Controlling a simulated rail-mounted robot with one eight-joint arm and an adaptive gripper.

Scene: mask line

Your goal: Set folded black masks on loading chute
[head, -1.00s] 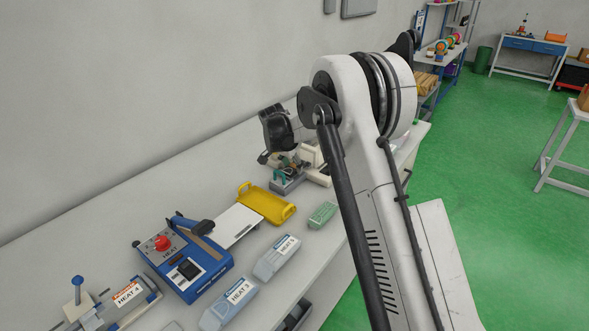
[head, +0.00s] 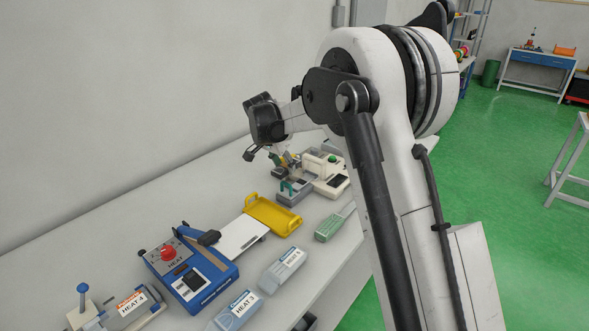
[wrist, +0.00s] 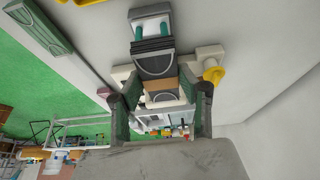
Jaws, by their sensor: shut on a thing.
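My gripper (wrist: 161,98) shows in the wrist view with a finger on each side. It is shut on what seems to be a folded black mask, hard to make out between the fingers. A dark grey layered piece with a rounded outline (wrist: 154,63), perhaps folded masks, lies beyond the fingertips, against a grey holder with teal posts (wrist: 151,20). In the head view the grey holder (head: 297,196) stands below and right of my wrist, beside a cream machine (head: 326,166). I cannot tell which part is the loading chute.
A yellow tray (head: 272,215) and a green box (head: 331,226) lie near the holder. A blue heat press with a red knob (head: 168,253) and labelled HEAT boxes (head: 239,307) stand nearer. The wall (head: 110,110) bounds the bench's far side.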

